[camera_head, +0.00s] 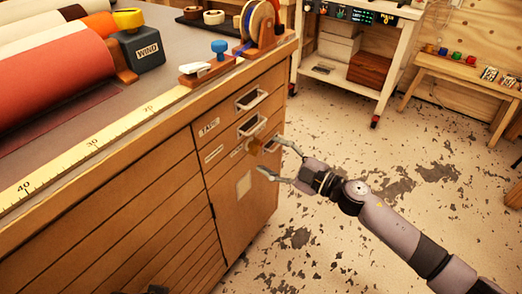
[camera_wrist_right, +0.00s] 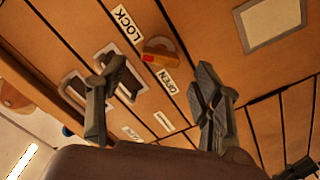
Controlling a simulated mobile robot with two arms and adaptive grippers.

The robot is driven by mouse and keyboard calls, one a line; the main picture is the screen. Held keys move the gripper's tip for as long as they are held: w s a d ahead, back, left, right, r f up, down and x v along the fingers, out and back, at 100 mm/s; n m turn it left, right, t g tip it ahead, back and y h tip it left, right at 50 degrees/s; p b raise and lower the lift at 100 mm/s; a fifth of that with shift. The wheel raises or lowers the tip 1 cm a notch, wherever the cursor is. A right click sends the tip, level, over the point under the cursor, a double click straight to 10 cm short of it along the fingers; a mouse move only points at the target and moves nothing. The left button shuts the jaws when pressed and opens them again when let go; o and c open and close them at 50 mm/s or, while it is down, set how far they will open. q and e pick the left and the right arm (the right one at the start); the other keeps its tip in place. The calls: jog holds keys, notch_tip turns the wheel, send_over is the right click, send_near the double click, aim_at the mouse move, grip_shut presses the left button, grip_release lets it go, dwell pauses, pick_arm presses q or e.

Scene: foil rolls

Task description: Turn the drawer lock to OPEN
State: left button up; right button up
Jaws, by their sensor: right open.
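The drawer lock is an orange-brown knob (camera_wrist_right: 165,50) on the wooden cabinet front, with a red mark at one end. In the right wrist view, a LOCK label (camera_wrist_right: 126,22) and an OPEN label (camera_wrist_right: 168,80) sit beside it; the red mark lies between them. The knob also shows in the head view (camera_head: 255,146), just beyond the fingertips. My right gripper (camera_head: 268,155) is open and empty in front of the knob, its fingers on either side of it in the wrist view. They look apart from it. A dark tip at the head view's bottom edge may be my left gripper (camera_head: 155,289).
Drawer handles (camera_head: 251,98) stick out above the lock. The cabinet top (camera_head: 170,50) holds material rolls, a WIND box (camera_head: 138,48) and tape. A white shelf cart (camera_head: 345,85) and a wooden bench (camera_head: 465,75) stand behind. The floor right of the cabinet is clear.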

aim_at(259, 149)
pick_arm(q)
jog(key=shift+s+r, duration=0.15)
jog(key=shift+r, duration=0.3)
pick_arm(e)
jog(key=shift+x, duration=2.2)
jog(key=c, duration=1.2)
jog(key=shift+o, duration=0.2)
